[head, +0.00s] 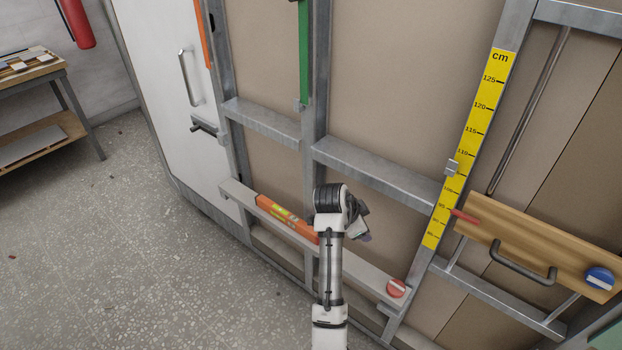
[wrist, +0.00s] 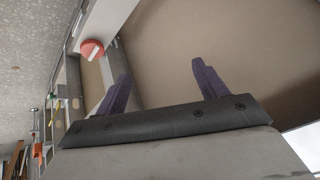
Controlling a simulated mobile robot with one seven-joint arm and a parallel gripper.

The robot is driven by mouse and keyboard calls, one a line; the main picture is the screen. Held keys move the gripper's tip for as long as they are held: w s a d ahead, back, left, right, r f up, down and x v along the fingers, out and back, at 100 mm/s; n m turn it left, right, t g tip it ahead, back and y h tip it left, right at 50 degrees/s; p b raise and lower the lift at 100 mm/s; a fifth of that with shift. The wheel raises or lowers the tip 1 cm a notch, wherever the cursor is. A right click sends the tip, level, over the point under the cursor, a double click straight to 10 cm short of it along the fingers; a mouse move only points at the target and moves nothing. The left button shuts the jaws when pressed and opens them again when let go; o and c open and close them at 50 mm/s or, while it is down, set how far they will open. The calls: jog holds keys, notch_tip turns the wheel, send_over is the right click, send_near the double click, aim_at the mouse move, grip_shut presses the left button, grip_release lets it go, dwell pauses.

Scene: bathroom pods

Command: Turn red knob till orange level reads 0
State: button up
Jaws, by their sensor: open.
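The red knob (head: 396,288) sits at the right end of a light horizontal rail (head: 355,276), low on the wall frame. In the wrist view the red knob (wrist: 92,49), with a pale bar across its face, is up and left of my fingers. The orange level (head: 284,216) lies along the rail to the left of my arm; its display shows, but the number is too small to read. My gripper (wrist: 160,82) is open and empty, its two purple fingers apart and not touching the knob. In the head view my gripper (head: 360,228) is up and left of the knob, partly hidden by my wrist.
A wooden board (head: 530,245) with a dark handle and a blue knob (head: 599,279) is at the right. A yellow cm scale (head: 470,140) stands beside it. A green level (head: 304,50) is upright above.

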jog(key=w+a+r+n+t+y, duration=0.1)
jog(key=w+a+r+n+t, duration=0.1)
jog(key=a+r, duration=0.3)
jog(key=w+a+r+n+t+y, duration=0.1)
jog(key=w+a+r+n+t, duration=0.2)
jog(key=a, duration=0.5)
jog(key=shift+r+t+b, duration=0.45)
jog(key=shift+r+t, duration=0.25)
jog(key=shift+r, duration=0.4)
jog(key=shift+a+y, duration=0.1)
jog(key=shift+y, duration=0.2)
